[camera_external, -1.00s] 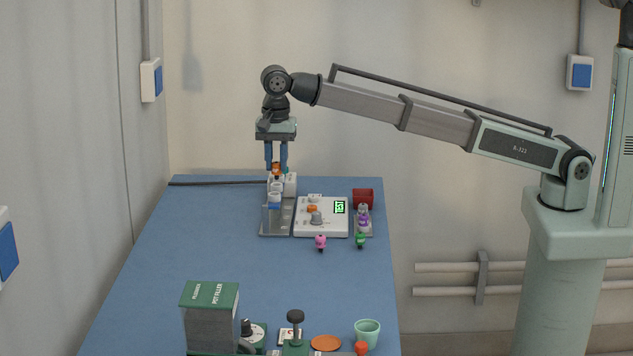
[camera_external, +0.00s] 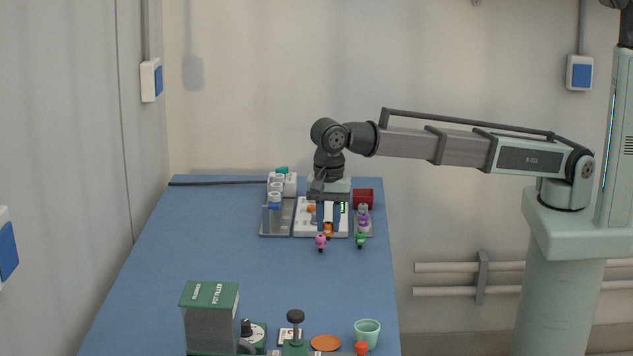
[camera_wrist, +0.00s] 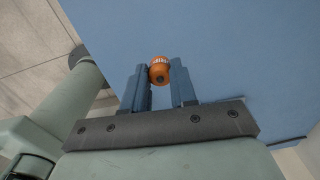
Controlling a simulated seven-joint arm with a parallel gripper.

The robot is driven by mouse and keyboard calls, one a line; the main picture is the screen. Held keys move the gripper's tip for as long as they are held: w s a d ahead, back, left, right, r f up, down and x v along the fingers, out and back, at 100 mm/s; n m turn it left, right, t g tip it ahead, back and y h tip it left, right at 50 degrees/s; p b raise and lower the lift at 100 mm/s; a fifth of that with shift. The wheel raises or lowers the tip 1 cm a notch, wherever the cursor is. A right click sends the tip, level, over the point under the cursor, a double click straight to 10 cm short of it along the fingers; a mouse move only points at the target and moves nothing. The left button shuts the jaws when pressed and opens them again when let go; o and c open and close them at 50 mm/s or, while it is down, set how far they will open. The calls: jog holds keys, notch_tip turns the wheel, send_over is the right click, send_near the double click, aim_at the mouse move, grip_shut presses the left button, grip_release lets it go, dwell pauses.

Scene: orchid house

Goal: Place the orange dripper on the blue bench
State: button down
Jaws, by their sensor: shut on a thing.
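The orange dripper (camera_external: 328,231) is between the fingertips of my gripper (camera_external: 328,224), which is shut on it. In the wrist view the orange dripper (camera_wrist: 159,72) shows as an orange end with a pale band, between the two blue fingers of the gripper (camera_wrist: 159,76). The blue bench (camera_external: 230,260) runs along the room, and its surface (camera_wrist: 235,55) fills the background beyond the dripper in the wrist view. The dripper appears low, at the front of the white device; I cannot tell whether it touches anything.
A pink dripper (camera_external: 320,242) and a green dripper (camera_external: 360,241) stand close by. Behind are a white device (camera_external: 303,229), a rack with white cylinders (camera_external: 269,229) and a red box (camera_external: 363,195). A pot filler (camera_external: 210,310) and green cup (camera_external: 367,332) stand in front. Mid-bench is clear.

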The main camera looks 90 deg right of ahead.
jog(key=shift+w+f+m, duration=0.1)
jog(key=shift+m, duration=0.2)
jog(key=shift+f, duration=4.9)
jog(key=shift+f, duration=0.1)
jog(key=c, duration=0.9)
grip_release()
notch_tip(320, 180, up, 12)
jog(key=shift+r, duration=0.1)
jog(key=shift+a, duration=0.1)
